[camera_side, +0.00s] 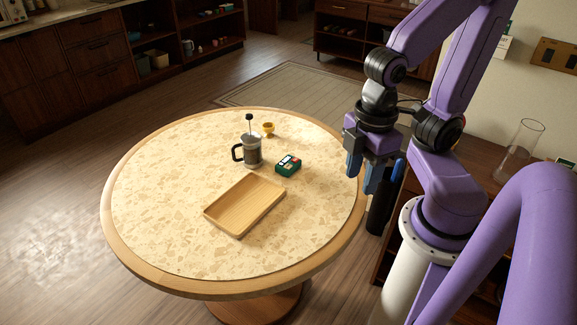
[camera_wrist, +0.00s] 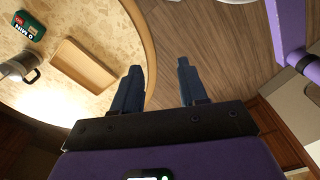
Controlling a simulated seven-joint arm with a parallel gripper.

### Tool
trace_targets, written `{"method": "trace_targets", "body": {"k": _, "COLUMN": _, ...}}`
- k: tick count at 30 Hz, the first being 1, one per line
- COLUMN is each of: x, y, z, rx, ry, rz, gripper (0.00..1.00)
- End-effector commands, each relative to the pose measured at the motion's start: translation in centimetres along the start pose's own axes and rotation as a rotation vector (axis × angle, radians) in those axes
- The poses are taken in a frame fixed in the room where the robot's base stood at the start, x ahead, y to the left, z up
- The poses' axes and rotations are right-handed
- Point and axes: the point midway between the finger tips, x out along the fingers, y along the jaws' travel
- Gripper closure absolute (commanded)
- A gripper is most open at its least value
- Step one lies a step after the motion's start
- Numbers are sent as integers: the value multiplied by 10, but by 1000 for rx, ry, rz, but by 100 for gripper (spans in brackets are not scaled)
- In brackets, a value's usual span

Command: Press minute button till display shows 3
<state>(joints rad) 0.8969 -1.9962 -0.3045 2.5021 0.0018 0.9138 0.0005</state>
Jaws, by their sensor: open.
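A small green timer (camera_side: 288,165) lies on the round table, right of the middle. It has a pale display and small buttons, one of them red. In the wrist view the timer (camera_wrist: 29,27) is at the top left, and its display appears upside down and seems to read 0 MIN. I cannot tell which button is the minute one. My gripper (camera_side: 363,177) hangs at the right edge of the table, well apart from the timer. Its blue fingers are open and empty, also in the wrist view (camera_wrist: 159,68).
On the round table (camera_side: 150,200), a French press (camera_side: 252,151) stands just left of the timer, with a small yellow cup (camera_side: 268,128) behind. A wooden tray (camera_side: 244,205) lies in front. The tabletop right of the timer looks clear. A glass vase (camera_side: 520,150) stands far right.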

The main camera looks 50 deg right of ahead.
Motion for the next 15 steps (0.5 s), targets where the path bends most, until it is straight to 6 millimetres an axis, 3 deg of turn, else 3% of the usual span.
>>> {"method": "trace_targets", "body": {"k": 6, "x": 0, "y": 0, "z": 0, "rx": 0, "ry": 0, "rz": 0, "gripper": 57}}
{"method": "trace_targets", "body": {"k": 8, "x": 0, "y": 0, "z": 0, "rx": 0, "ry": 0, "rz": 0, "gripper": 74}}
{"method": "trace_targets", "body": {"k": 10, "x": 0, "y": 0, "z": 0, "rx": 0, "ry": 0, "rz": 0, "gripper": 96}}
{"method": "trace_targets", "body": {"k": 15, "x": 0, "y": 0, "z": 0, "rx": 0, "ry": 0, "rz": 0, "gripper": 100}}
